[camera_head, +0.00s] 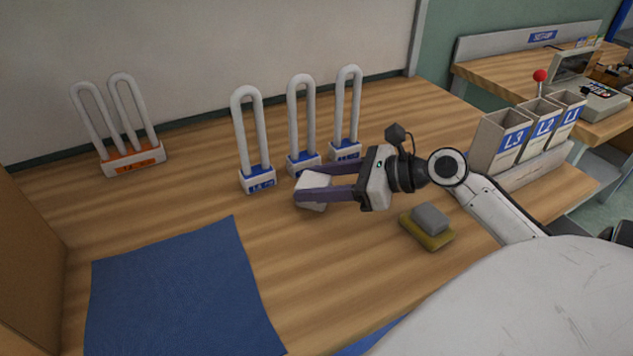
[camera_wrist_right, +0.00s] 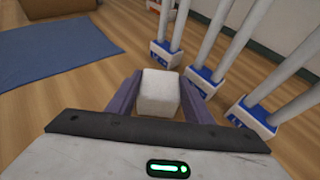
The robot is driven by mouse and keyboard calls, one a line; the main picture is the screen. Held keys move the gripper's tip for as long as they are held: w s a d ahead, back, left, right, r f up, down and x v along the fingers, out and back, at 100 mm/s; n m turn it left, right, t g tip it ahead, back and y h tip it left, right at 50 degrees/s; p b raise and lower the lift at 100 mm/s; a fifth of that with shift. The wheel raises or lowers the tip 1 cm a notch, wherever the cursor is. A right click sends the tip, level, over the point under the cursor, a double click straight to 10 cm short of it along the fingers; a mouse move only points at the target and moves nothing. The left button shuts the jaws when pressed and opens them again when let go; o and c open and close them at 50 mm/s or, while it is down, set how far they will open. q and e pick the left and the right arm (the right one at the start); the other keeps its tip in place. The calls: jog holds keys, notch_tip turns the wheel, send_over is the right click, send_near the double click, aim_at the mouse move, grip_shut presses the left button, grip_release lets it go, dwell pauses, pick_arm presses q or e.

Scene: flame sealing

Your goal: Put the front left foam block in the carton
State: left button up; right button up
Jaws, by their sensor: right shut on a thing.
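My right gripper (camera_head: 325,188) is shut on a white foam block (camera_head: 313,203), holding it between its two purple fingers. In the right wrist view the block (camera_wrist_right: 159,95) sits squarely between the fingers (camera_wrist_right: 159,100). I cannot tell whether its underside touches the table. No other loose white block shows, so I cannot confirm from the frames which block it is. A brown wall (camera_head: 30,210), perhaps the carton, stands at the left edge of the head view; a brown box (camera_wrist_right: 55,7) shows at the top left of the wrist view. Its inside is hidden. My left gripper is not in view.
Three U-shaped tubes on blue bases (camera_head: 257,180) stand just behind and left of the held block. An orange-based pair (camera_head: 135,160) stands farther left. A blue mat (camera_head: 180,290) lies flat at front left. A grey-and-yellow sponge (camera_head: 428,230) and labelled bins (camera_head: 500,145) are right.

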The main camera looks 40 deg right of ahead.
jog(key=o, duration=1)
jog(key=shift+f, duration=0.1)
